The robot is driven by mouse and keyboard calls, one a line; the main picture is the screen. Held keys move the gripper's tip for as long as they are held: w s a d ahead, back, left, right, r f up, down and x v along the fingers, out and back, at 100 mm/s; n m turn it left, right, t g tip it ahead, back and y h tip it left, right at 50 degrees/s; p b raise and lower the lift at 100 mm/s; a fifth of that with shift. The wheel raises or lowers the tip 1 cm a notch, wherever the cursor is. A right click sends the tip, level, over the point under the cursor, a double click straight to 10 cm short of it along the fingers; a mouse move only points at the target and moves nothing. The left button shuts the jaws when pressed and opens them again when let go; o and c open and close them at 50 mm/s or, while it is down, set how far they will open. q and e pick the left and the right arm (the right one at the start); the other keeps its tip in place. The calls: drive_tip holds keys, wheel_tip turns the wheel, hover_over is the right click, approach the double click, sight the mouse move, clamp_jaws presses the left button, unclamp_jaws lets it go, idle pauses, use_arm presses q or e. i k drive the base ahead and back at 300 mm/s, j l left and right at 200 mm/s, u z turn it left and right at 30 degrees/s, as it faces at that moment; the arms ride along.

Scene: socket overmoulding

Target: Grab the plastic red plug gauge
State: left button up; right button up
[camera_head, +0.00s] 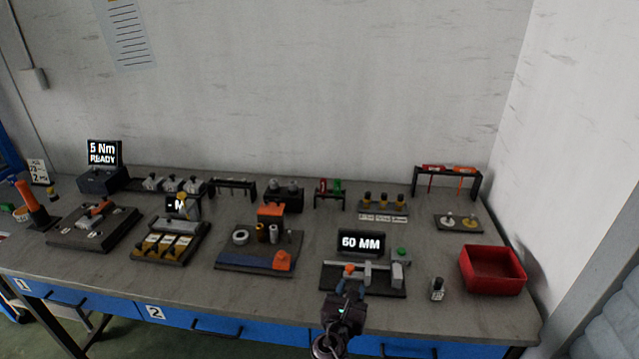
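A small black stand (329,203) at the back middle of the bench holds a red piece (324,187) and a green piece (337,186) side by side. The red piece looks like the plastic red plug gauge, but it is too small to be sure. My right gripper (350,284) comes in from the bottom, in front of the stand, at the front edge of the 60 MM fixture (330,280). It is apart from the red piece, and its fingers are too small and dark to judge. My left gripper is not in view.
A display reading 60 MM (361,243) stands between my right gripper and the stand. A red bin (492,270) is at the right. A black rack (446,172) with red and orange items stands at the back right. Several fixtures fill the left.

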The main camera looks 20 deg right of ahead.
sight(322, 190)
drive_tip(key=i+l, duration=0.15)
drive_tip(key=i, duration=0.5)
drive_tip(key=i+l, duration=0.15)
drive_tip(key=i, duration=0.5)
